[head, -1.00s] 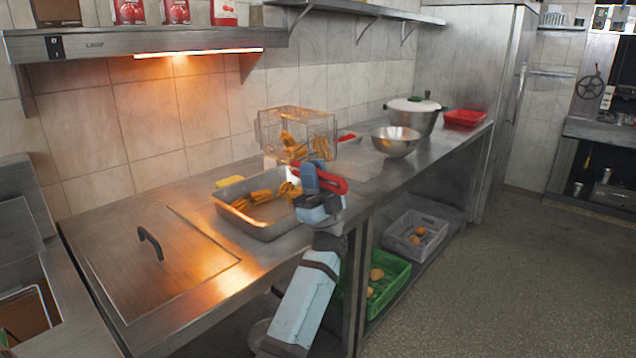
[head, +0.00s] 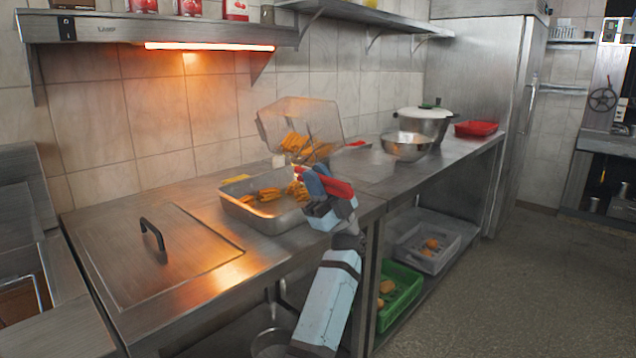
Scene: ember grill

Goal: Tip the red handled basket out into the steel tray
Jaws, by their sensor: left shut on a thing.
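The wire basket (head: 272,122) with the red handle (head: 337,187) hangs tilted above the steel tray (head: 243,212). Orange fried pieces (head: 297,144) are in its lower part. My left gripper (head: 322,186) is shut on the red handle, at the tray's right end. Several more orange pieces (head: 266,195) lie in the tray, some close under the basket. My gripper and the handle hide part of the tray's right side. My right gripper is not in view.
A steel bowl (head: 405,148), a white-lidded pot (head: 424,122) and a red container (head: 476,129) stand farther right on the counter. A heat lamp (head: 160,36) hangs over the left part. A flat lid with a black handle (head: 153,240) lies front left.

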